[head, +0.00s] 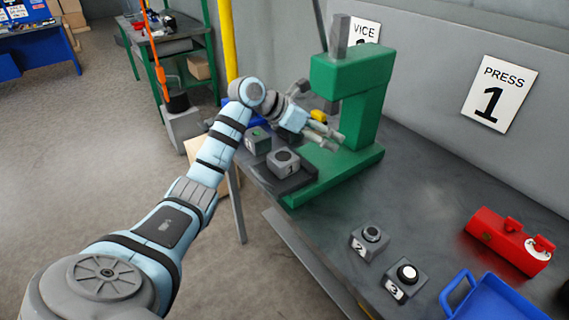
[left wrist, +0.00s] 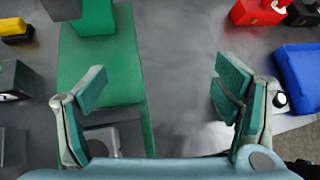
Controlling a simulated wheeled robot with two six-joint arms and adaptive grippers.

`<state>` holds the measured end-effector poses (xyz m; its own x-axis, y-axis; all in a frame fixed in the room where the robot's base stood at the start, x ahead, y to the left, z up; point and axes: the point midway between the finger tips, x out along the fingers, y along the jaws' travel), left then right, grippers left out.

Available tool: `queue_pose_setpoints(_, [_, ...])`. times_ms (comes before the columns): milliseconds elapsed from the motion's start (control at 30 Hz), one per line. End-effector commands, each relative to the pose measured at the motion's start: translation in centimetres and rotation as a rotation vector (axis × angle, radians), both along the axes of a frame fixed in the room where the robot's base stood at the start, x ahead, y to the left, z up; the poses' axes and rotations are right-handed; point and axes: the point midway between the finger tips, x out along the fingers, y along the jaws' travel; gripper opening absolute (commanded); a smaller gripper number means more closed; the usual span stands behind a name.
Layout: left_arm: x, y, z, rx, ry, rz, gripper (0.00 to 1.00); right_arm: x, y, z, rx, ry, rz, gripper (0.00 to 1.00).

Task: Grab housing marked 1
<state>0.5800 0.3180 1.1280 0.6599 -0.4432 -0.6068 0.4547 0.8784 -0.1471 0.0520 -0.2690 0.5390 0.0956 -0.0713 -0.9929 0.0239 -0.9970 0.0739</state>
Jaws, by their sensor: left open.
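The grey housing marked 1 (head: 284,162) has a dark round top and sits upright on a dark plate beside the green press base. My left gripper (head: 331,138) is open and empty, beyond and to the right of this housing, in front of the press column. In the left wrist view its spread fingers (left wrist: 160,100) have bare bench and part of the green base between them. A grey block (left wrist: 115,137) shows low behind the left finger, partly hidden; its mark cannot be read. My right gripper is not in view.
The green press (head: 350,90) stands close to my left gripper. Housings marked 2 (head: 368,242) and 3 (head: 404,281) stand nearer on the bench. A red vice (head: 509,240) and a blue bin (head: 497,300) are at right.

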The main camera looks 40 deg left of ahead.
Motion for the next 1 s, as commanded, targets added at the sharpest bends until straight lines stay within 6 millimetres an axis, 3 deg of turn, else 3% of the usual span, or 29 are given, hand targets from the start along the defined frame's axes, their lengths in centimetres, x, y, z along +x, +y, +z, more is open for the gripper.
queue_pose_setpoints(33, [-1.2, 4.2, 0.3, 0.13, 0.109, 0.045, 0.83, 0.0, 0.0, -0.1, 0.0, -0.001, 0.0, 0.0])
queue_pose_setpoints(100, [-3.9, 8.7, 0.6, 0.25, 0.266, 0.105, 0.83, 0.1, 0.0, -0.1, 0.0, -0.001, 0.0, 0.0])
queue_pose_setpoints(200, [-6.5, 11.7, 0.7, 0.315, 0.402, 0.157, 0.83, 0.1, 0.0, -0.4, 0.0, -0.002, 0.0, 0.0])
queue_pose_setpoints(333, [-6.4, 11.9, -1.9, 0.327, 0.44, 0.166, 0.83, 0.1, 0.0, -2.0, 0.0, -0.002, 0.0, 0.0])
queue_pose_setpoints(500, [-4.7, 11.4, -5.7, 0.326, 0.439, 0.164, 0.83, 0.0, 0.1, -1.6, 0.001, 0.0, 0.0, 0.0])
queue_pose_setpoints(900, [-2.5, 9.9, -11.6, 0.325, 0.435, 0.164, 0.83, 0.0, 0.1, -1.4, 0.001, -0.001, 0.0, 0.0])
queue_pose_setpoints(1000, [-2.2, 9.9, -12.2, 0.325, 0.434, 0.165, 0.83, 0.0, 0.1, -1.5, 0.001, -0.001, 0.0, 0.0])
